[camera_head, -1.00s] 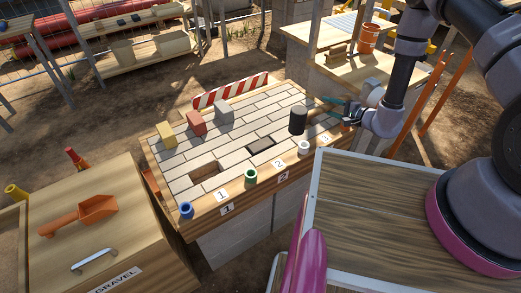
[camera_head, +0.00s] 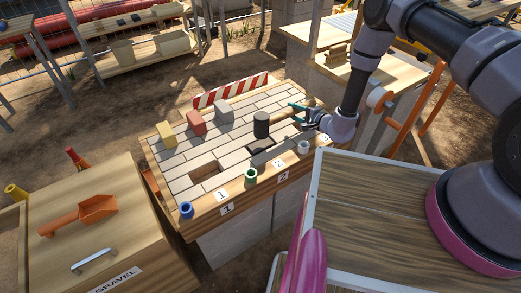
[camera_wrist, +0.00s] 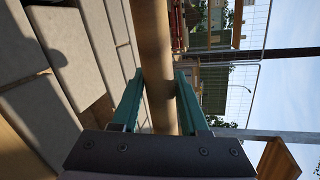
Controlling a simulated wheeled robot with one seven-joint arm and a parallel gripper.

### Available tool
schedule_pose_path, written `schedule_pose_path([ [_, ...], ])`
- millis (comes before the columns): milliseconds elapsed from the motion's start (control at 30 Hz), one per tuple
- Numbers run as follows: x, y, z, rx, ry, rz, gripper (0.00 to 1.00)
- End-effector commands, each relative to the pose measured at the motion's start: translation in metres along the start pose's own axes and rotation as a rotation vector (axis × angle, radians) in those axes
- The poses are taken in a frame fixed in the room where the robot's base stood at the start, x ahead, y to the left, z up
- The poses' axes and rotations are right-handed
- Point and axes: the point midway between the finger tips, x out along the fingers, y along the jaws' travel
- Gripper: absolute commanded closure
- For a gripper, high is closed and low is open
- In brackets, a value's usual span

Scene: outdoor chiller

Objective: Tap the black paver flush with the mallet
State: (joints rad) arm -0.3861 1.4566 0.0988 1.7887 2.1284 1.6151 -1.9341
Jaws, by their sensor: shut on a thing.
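The mallet has a black cylindrical head (camera_head: 261,125) and a wooden handle (camera_wrist: 153,45). My gripper (camera_head: 297,112) has teal fingers and is shut on the handle; the wrist view shows the handle between the fingers (camera_wrist: 160,100). The mallet head is upright over the paved table, just behind the black paver in the picture. The black paver (camera_head: 262,146) lies in its gap near the front edge, beside the label 2. It is partly shaded, and I cannot tell how far it stands proud. I cannot tell whether the head touches anything.
An empty slot (camera_head: 204,170) lies to the left by label 1. Yellow (camera_head: 166,134), red (camera_head: 196,123) and grey (camera_head: 224,110) blocks stand along the back left. A striped barrier (camera_head: 231,90) stands behind.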

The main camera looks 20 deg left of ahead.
Motion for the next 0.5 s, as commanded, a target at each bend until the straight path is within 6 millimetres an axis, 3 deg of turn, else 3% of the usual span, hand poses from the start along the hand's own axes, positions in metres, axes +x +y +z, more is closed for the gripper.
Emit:
schedule_pose_path([
  [500, -0.001, -0.011, 0.004, 0.002, -0.001, -0.003, 1.00],
])
